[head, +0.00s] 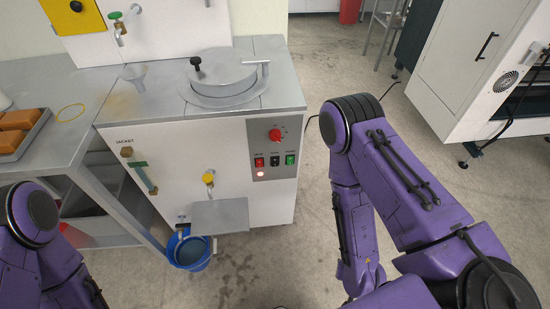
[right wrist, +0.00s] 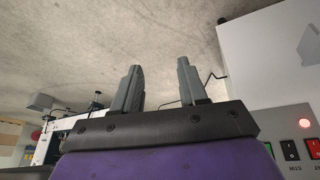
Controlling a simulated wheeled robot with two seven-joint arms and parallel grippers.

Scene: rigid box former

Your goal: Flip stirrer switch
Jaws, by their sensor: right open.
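The control panel (head: 273,147) is on the right end of the white machine's front. Its middle black rocker switch (head: 275,160) sits between a red switch (head: 259,162) and a green switch (head: 290,159). The black switch also shows upside down at the right edge of the right wrist view (right wrist: 290,149), with a label that seems to read STIR. My right gripper (right wrist: 158,85) is open and empty, apart from the panel, with floor behind its fingers. The right gripper is hidden in the head view, where its arm hangs right of the machine. My left gripper is out of view.
A red knob (head: 275,135) sits above the switches, and a lit lamp (head: 260,174) below the red one. A grey shelf (head: 220,216) juts from the machine's front near a blue bucket (head: 188,252). Floor right of the machine is open.

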